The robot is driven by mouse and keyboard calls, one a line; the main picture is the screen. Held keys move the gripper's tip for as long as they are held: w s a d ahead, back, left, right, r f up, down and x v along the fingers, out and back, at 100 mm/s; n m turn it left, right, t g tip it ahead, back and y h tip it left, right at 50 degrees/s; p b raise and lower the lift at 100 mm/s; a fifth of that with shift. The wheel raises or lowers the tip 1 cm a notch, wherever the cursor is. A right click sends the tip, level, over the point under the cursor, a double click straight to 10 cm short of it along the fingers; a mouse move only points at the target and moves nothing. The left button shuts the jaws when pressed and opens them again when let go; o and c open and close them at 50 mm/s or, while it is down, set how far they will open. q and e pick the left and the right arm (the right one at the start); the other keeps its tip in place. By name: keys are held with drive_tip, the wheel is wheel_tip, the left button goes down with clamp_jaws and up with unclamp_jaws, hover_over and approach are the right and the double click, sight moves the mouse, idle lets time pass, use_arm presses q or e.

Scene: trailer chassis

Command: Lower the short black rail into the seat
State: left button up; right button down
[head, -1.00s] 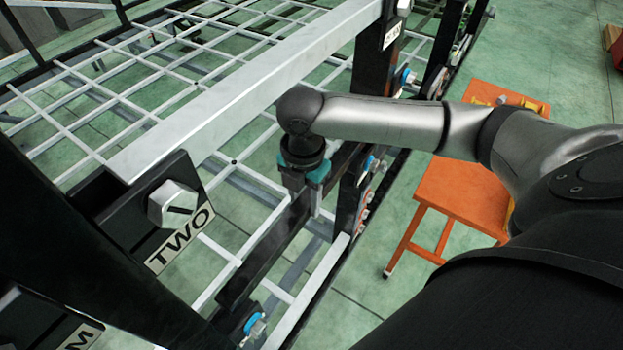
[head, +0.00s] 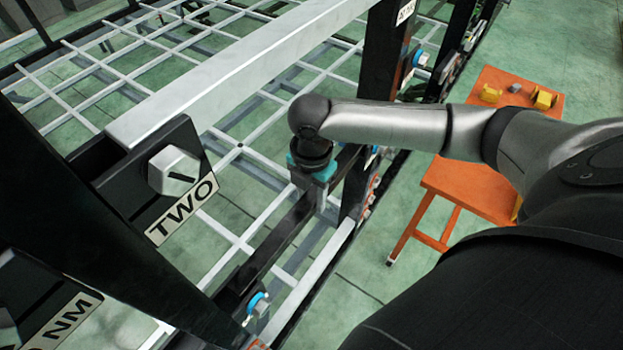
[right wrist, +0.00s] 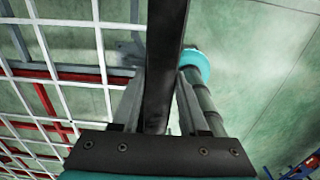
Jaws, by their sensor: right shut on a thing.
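The short black rail (head: 283,232) runs diagonally along the near side of the trailer frame in the head view. My right gripper (head: 321,198) points down and is shut on it. In the right wrist view the rail (right wrist: 164,75) stands between the two fingers (right wrist: 160,100). The rail's near end lies close to a bolt with a blue collar (head: 257,302); its far end is near a black upright (head: 357,190). I cannot tell whether either end touches a seat. My left gripper is out of view.
A black plate labelled TWO (head: 183,212) with a large bolt holds a light grey beam (head: 240,75) at the left. A white grid (head: 90,100) lies beyond. An orange stool (head: 480,185) stands on the green floor at the right, with small yellow parts on it.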

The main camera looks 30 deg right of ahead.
drive_tip(key=shift+w+f, duration=0.1)
drive_tip(key=shift+f, duration=0.1)
idle(0.4)
drive_tip(key=shift+c, duration=1.9)
unclamp_jaws()
drive_tip(key=shift+f, duration=0.1)
wheel_tip(320, 180, up, 8)
drive_tip(key=shift+f, duration=0.2)
